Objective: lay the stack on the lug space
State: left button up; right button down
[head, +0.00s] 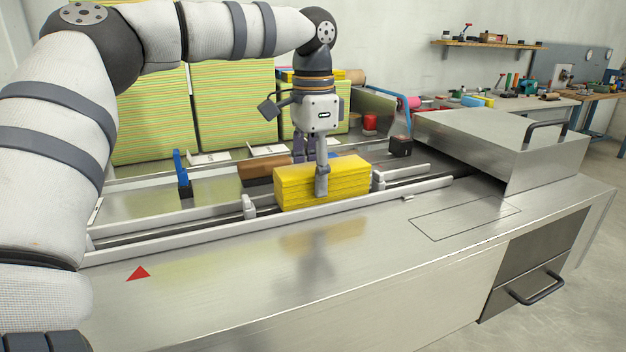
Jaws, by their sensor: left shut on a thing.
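The yellow stack (345,178) of folded cloths is in the middle of the head view, over the lug track (150,230). My left gripper (312,172) points down and is shut on the stack, with one finger on its near face and the other behind it. One grey lug (249,207) stands just left of the stack and another lug (378,181) just right, so the stack is between them. The stack looks level. Its underside is hidden by the near rail (300,219), so I cannot tell if it touches the track bed.
A brown block (258,171) lies behind the track. Blue uprights on dark bases stand at the left (181,172) and right (405,125). Tall striped stacks (235,105) line the back. A metal hood (500,140) covers the track's right end. The front steel top (330,270) is clear.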

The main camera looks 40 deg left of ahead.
aim_at(313, 168)
pick_arm(q)
jog(key=shift+f, duration=0.65)
jog(key=o, duration=1.1)
jog(key=shift+f, duration=0.15)
notch_tip(313, 168, up, 12)
jog(key=shift+r+b, duration=0.15)
jog(key=shift+b, duration=0.15)
